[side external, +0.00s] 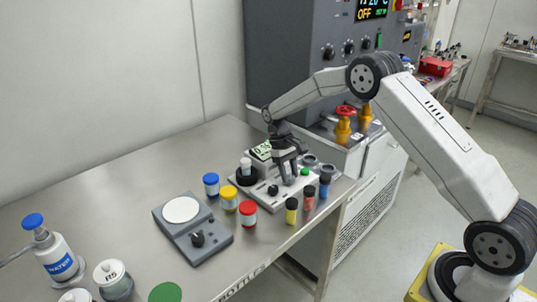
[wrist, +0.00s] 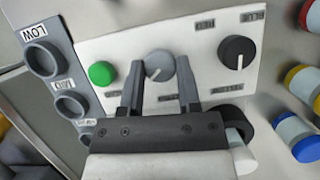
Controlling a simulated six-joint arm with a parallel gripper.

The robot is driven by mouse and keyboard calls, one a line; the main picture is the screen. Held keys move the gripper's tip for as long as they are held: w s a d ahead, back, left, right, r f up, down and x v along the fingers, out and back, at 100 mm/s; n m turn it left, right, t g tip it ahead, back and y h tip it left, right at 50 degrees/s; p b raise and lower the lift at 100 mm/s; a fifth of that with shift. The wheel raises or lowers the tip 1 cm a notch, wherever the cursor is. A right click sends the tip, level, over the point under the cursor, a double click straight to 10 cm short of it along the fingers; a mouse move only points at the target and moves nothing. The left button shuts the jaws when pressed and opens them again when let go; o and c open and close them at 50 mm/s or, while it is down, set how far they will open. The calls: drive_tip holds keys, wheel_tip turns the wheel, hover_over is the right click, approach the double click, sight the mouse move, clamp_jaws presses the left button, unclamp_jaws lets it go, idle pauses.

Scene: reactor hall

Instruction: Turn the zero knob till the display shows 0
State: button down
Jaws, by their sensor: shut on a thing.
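In the wrist view the white instrument panel (wrist: 205,35) carries a green button (wrist: 102,73), a grey knob (wrist: 160,66) with a pale pointer line, and a black knob (wrist: 238,52). My gripper (wrist: 161,62) is shut on the grey knob, one finger on each side. The label by this knob is too small to read. In the side view my gripper (side external: 288,178) points down at the instrument (side external: 262,201). The small display (side external: 262,150) behind it shows green figures, partly hidden by my gripper; I cannot read the whole value.
Grey holders (wrist: 42,59) marked LOW and MID lie beside the panel. Vials with blue (side external: 211,179), yellow (side external: 229,192) and red (side external: 248,208) lids stand near the instrument. A grey balance-like device (side external: 212,244) and a water bottle (side external: 57,254) stand further left.

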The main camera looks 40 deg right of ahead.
drive_tip(key=shift+c, duration=1.5)
unclamp_jaws()
drive_tip(key=v, duration=0.8)
drive_tip(key=shift+a, duration=0.1)
drive_tip(key=s+a+t, duration=0.3)
drive_tip(key=s+a, duration=0.1)
drive_tip(key=s, duration=0.8)
drive_tip(key=s+a+n+t, duration=0.1)
drive_tip(key=s+a+t, duration=0.3)
drive_tip(key=s, duration=0.8)
drive_tip(key=shift+s+a+f, duration=0.15)
drive_tip(key=shift+a+f, duration=0.05)
drive_tip(key=shift+f, duration=0.05)
